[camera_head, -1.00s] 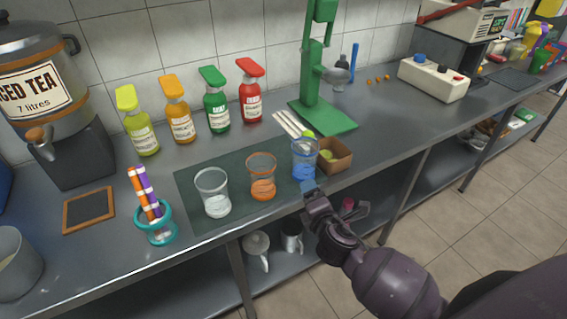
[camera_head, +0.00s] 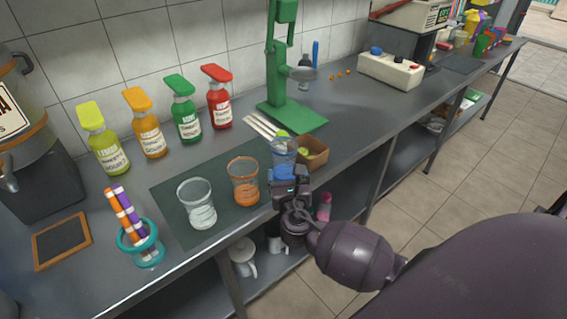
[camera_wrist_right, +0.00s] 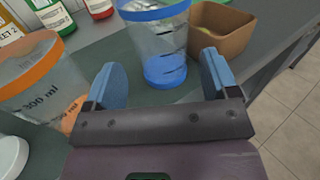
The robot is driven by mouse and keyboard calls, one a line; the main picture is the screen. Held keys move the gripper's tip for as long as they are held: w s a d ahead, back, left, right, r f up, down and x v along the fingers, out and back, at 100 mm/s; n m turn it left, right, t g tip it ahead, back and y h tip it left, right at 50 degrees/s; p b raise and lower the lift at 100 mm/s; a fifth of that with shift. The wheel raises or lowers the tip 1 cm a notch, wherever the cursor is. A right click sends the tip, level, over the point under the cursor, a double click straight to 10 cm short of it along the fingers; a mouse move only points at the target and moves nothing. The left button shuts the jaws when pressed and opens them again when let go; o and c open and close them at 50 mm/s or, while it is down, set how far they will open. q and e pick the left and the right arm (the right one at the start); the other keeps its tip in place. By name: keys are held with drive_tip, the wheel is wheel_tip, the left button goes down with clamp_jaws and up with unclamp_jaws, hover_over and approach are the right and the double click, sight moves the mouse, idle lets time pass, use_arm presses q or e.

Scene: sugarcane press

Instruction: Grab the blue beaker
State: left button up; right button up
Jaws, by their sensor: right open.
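The blue beaker (camera_head: 284,152) stands upright on the dark mat (camera_head: 172,190) near the counter's front edge. It is clear with a blue rim and blue base, and its lower part is hidden behind my right gripper (camera_head: 288,178) in the head view. In the wrist view the blue beaker (camera_wrist_right: 160,45) stands just ahead of my right gripper (camera_wrist_right: 160,85), whose two blue fingers are apart and empty, roughly lined up on either side of it. I cannot tell whether the fingers touch it. My left gripper is not in view.
An orange beaker (camera_head: 244,182) and a clear beaker (camera_head: 198,203) stand to the left on the mat. A brown box (camera_head: 313,153) with green pieces sits close on the right. The green press (camera_head: 283,75) and several syrup bottles (camera_head: 217,98) stand behind.

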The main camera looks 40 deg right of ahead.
sight(286, 168)
drive_tip(key=shift+x, duration=0.75)
drive_tip(key=x, duration=0.3)
drive_tip(key=b+x, duration=0.1)
drive_tip(key=shift+w+d+f, duration=0.15)
drive_tip(key=shift+w+f, duration=0.05)
drive_tip(key=shift+f, duration=0.15)
drive_tip(key=shift+w+d, duration=0.2)
drive_tip(key=shift+w, duration=0.15)
drive_tip(key=c, duration=0.6)
